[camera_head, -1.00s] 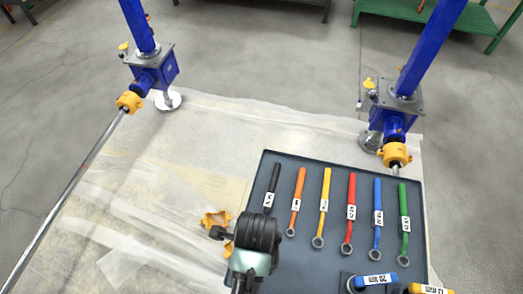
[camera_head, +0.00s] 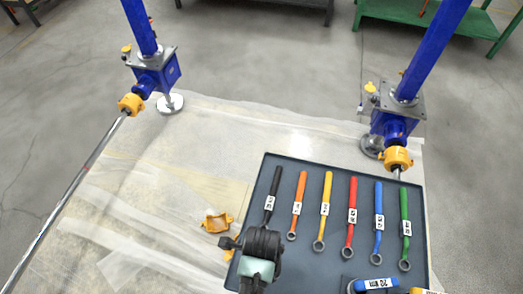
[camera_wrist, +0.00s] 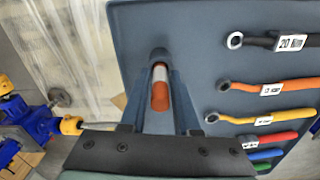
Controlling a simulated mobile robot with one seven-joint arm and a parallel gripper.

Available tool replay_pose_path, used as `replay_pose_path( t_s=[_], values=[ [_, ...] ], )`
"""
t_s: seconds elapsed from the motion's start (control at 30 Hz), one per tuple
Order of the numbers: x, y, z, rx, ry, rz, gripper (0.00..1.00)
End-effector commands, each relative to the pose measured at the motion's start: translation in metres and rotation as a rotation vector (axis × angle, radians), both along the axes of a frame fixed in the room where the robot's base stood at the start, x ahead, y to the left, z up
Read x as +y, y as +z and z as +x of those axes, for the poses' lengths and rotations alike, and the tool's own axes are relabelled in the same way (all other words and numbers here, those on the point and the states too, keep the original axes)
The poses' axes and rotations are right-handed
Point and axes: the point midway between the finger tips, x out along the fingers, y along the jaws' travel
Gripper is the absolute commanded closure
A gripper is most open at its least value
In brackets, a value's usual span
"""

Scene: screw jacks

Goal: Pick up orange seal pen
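An orange and whitish pen-like piece (camera_wrist: 160,90) shows in the wrist view, between the two fingers of my gripper (camera_wrist: 160,72). A dark rounded shape lies just beyond its far end. The fingers stand one on each side of it, with their tips close to its whitish part. I cannot tell whether they touch it. In the head view my gripper (camera_head: 258,258) is over the left edge of the dark tray (camera_head: 335,262), seen from behind. It hides the pen there.
A row of ring-ended wrenches lies right of my gripper, nearest the black one (camera_head: 272,195) and the orange one (camera_head: 297,205). Blue and yellow labelled tools lie at the front right. An orange-yellow part (camera_head: 216,222) lies left of the tray. Two blue screw jacks stand behind.

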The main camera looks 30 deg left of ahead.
Motion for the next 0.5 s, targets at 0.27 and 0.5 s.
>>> replay_pose_path(
  t_s=[0.27, 0.5],
  values=[
    [0.0, 0.0002, 0.0, 0.0, 0.0, 0.0, 1.0],
    [0.0, 0.0017, 0.0002, -0.001, 0.0, 0.0, 1.0]
  ],
)
